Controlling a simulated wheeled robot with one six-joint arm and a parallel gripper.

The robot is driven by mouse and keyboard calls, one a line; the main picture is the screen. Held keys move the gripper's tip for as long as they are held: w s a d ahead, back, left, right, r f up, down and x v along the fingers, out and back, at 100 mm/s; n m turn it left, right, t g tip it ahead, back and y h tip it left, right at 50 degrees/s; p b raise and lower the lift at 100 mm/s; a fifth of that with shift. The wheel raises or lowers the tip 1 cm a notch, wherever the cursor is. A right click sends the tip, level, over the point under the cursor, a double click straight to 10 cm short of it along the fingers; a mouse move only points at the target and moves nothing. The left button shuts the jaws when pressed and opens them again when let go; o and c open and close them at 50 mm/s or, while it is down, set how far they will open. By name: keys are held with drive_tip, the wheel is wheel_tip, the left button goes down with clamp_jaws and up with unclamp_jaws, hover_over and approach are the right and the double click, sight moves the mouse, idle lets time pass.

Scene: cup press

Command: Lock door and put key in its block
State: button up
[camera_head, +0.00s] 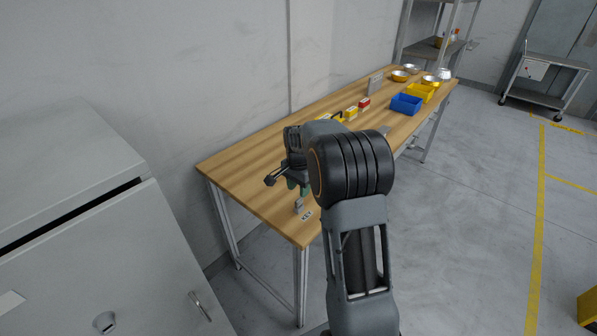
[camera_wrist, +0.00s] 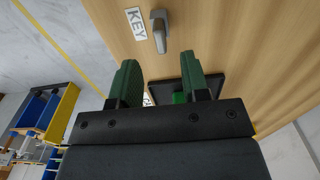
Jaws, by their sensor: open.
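My gripper (camera_head: 297,188) is above the near end of the wooden table. Its two green fingers (camera_wrist: 157,80) are apart, with nothing visibly gripped between them. A small grey block (camera_head: 299,204) stands on the table just below the fingers, beside a white KEY label (camera_head: 307,215). In the wrist view the block (camera_wrist: 159,36) and label (camera_wrist: 136,23) lie beyond the fingertips. I cannot make out a separate key. The grey cabinet door (camera_head: 110,270) is at the lower left, with a round lock (camera_head: 105,322) and a handle (camera_head: 201,305). A dark gap runs along its top edge.
A blue bin (camera_head: 406,104), a yellow bin (camera_head: 420,92), small boxes (camera_head: 351,113) and metal bowls (camera_head: 399,76) stand towards the table's far end. A dark item (camera_wrist: 187,88) with green on it shows behind the fingers.

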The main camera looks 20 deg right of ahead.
sight(298, 199)
wheel_tip(298, 199, up, 8)
idle(0.4)
idle(0.6)
drive_tip(key=s+a+n+t, duration=0.2)
drive_tip(key=s+a+n, duration=0.3)
drive_tip(key=s, duration=0.6)
drive_tip(key=s+a+n+t, duration=0.1)
drive_tip(key=s+a+n, duration=0.4)
drive_tip(key=s+n, duration=0.3)
drive_tip(key=s, duration=0.3)
drive_tip(key=shift+a+r+t, duration=0.2)
drive_tip(key=shift+a+t, duration=0.15)
drive_tip(key=shift+t, duration=0.05)
idle(0.4)
